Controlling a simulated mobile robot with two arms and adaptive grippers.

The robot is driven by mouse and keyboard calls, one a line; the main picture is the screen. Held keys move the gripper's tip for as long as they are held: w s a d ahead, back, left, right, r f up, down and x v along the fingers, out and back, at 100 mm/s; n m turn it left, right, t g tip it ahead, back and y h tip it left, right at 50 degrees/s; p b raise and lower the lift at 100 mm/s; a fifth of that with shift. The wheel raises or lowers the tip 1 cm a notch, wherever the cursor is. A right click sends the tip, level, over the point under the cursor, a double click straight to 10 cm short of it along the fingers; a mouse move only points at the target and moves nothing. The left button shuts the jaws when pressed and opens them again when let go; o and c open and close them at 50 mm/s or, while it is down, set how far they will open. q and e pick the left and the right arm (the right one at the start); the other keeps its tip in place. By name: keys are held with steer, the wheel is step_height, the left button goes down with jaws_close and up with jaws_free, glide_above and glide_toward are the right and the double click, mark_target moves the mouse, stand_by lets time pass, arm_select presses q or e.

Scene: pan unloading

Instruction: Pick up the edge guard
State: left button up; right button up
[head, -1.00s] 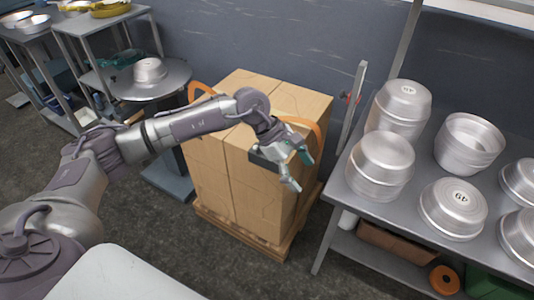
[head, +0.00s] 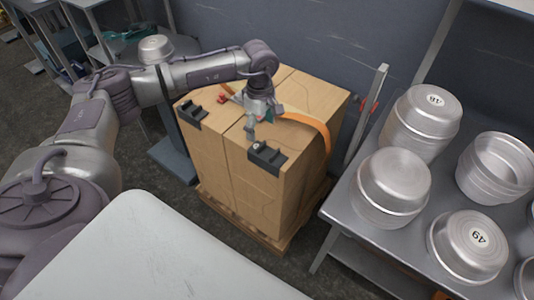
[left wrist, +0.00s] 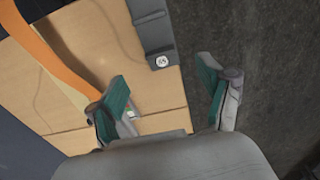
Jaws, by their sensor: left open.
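A black edge guard (head: 266,158) sits over the top front edge of the boxes, on the right-hand stack. In the left wrist view the guard (left wrist: 147,22) shows at the top, with a round white label at its near end. A second black edge guard (head: 193,116) sits on the same edge farther left. My left gripper (head: 256,126) is above the box top, close to the labelled end of the right guard. In the left wrist view the gripper (left wrist: 163,85) is open and empty, its fingers apart from the guard. My right gripper is not in view.
An orange strap (head: 308,124) curves over the boxes (head: 282,202), which stand on a wooden pallet (head: 262,238). A metal table (head: 347,203) with several metal pans is close on the right. A grey post (head: 366,115) stands behind.

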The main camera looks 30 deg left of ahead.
mark_target(261, 145)
arm_select(q)
step_height(261, 145, down, 7)
steer(key=shift+a+f+p, duration=0.1)
steer(key=shift+a+p, duration=0.05)
steer(key=shift+p, duration=0.45)
steer(key=shift+f, duration=0.35)
steer(key=shift+w+f, duration=0.1)
steer(key=shift+f, duration=0.05)
steer(key=c, duration=1.3)
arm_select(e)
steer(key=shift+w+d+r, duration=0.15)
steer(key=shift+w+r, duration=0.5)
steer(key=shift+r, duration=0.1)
